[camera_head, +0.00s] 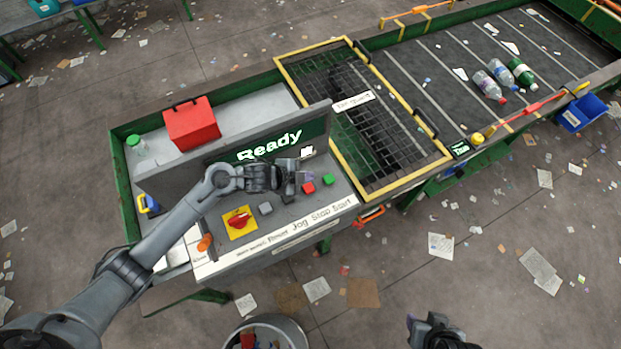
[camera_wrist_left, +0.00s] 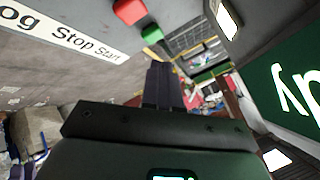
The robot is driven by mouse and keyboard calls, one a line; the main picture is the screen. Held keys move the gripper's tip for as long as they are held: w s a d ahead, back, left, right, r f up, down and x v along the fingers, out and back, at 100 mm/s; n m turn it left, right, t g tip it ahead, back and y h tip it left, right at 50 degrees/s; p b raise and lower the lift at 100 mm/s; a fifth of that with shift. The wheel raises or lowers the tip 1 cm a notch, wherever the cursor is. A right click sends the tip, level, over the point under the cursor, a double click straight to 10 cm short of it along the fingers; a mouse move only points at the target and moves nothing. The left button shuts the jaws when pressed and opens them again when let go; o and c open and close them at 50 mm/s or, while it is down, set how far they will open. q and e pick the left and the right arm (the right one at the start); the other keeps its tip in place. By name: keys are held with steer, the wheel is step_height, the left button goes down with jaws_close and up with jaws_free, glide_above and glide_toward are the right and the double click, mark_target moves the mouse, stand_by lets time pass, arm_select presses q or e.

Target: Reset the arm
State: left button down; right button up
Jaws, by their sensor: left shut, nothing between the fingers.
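My left arm reaches in from the left over the control panel (camera_head: 290,237). My left gripper (camera_head: 306,183) is shut and empty, close to the red button (camera_head: 308,188) and left of the green button (camera_head: 328,179). In the left wrist view its closed fingers (camera_wrist_left: 163,82) point forward, with the red button (camera_wrist_left: 130,11) and green button (camera_wrist_left: 152,34) beyond, to the left. I cannot tell whether it touches a button. A screen (camera_head: 268,147) behind reads "Ready". My right gripper (camera_head: 436,328) shows only partly at the bottom edge; its fingers are unclear.
The panel also carries a grey button (camera_head: 265,208) and a red rotary switch (camera_head: 240,219) on a yellow plate. A red box (camera_head: 191,123) stands behind. A yellow-framed grid guard (camera_head: 385,145) and the belt with bottles (camera_head: 488,86) lie right. A bin (camera_head: 267,331) stands in front.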

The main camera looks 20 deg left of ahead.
arm_select(q)
steer(key=shift+s+d, duration=0.1)
steer(key=shift+s+d, duration=0.2)
steer(key=shift+s, duration=0.15)
steer(key=s+a+r+n+g+y, duration=0.1)
steer(key=s+a+n+g+y, duration=0.1)
steer(key=s+n, duration=0.5)
steer(key=s+a+r+n+g+y, duration=0.1)
steer(key=s+n, duration=0.6)
steer(key=s, duration=1.2)
steer(key=a+r+y, duration=0.1)
steer(key=a+y, duration=0.1)
steer(key=shift+a+r+g, duration=0.25)
steer(key=shift+a+g, duration=0.1)
steer(key=shift+g, duration=0.05)
